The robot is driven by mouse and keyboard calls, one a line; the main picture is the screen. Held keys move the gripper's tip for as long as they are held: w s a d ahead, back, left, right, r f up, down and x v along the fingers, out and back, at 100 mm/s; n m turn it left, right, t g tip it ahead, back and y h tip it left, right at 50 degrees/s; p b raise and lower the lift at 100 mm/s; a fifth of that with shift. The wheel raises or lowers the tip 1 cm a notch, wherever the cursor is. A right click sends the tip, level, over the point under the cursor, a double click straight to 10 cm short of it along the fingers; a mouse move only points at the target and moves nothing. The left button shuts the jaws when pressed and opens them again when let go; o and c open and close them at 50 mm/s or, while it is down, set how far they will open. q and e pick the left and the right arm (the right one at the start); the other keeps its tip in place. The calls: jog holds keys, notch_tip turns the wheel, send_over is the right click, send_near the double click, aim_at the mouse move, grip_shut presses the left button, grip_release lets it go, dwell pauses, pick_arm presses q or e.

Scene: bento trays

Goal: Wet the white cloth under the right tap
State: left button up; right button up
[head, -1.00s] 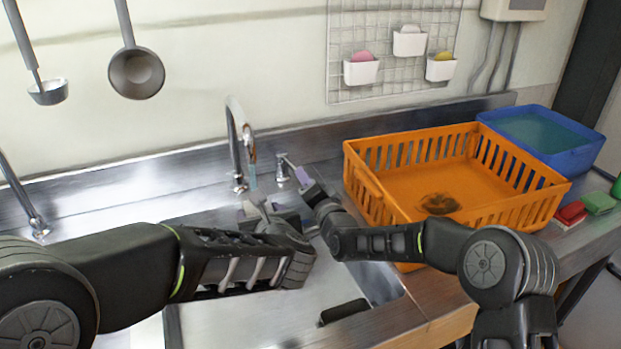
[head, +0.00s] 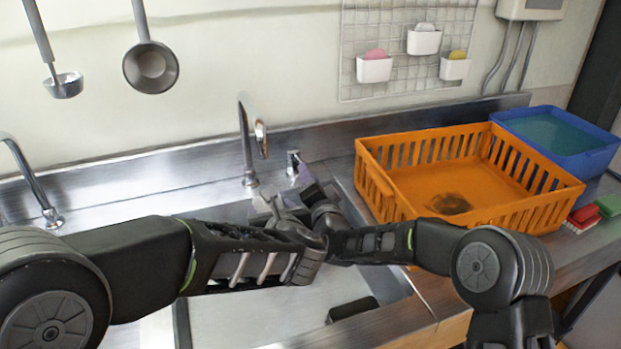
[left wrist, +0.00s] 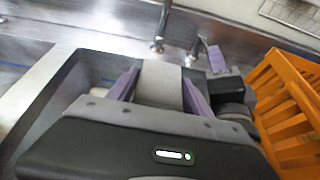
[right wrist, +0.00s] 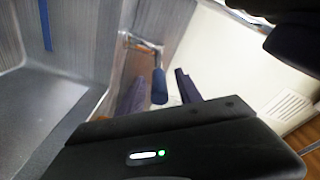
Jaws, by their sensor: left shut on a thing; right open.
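The right tap (head: 247,145) stands at the back of the sink, its spout pointing forward. No stream shows below it now. My left gripper (head: 268,207) is low in front of this tap. In the left wrist view, its purple fingers (left wrist: 157,88) are shut on a greyish-white cloth (left wrist: 160,82). The cloth is mostly hidden in the head view. My right gripper (head: 307,180) is open beside the tap's small lever (head: 293,162). Its fingers (right wrist: 160,92) also show in the right wrist view, with a dark blue cylinder between or behind them; contact is unclear.
An orange basket (head: 375,182) with a dark patch inside stands right of the sink, close to my right arm. A blue tub (head: 598,160) is behind it. The left tap (head: 30,180) stands at far left.

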jog(key=shift+s, duration=0.1)
jog(key=v, duration=1.1)
jog(key=shift+s, duration=0.4)
pick_arm(q)
jog(key=shift+s, duration=0.1)
pick_arm(e)
jog(key=shift+d, duration=0.1)
pick_arm(q)
jog(key=shift+s+d+b, duration=0.15)
jog(key=shift+s+b, duration=0.35)
jog(key=shift+s, duration=0.8)
jog(key=shift+s+d+b, duration=0.15)
jog(key=shift+s+b, duration=0.1)
jog(key=shift+s, duration=1.05)
jog(key=shift+s+d+b, duration=0.15)
jog(key=shift+s+b, duration=0.05)
jog(key=shift+s, duration=1.1)
pick_arm(e)
jog(key=shift+f, duration=0.9)
pick_arm(q)
jog(key=shift+r, duration=0.1)
jog(key=s+r+p, duration=0.2)
jog(key=s+r, duration=0.1)
jog(key=s, duration=0.2)
jog(key=shift+d+r, duration=0.25)
jog(key=shift+r, duration=0.15)
pick_arm(e)
jog(key=shift+r, duration=1)
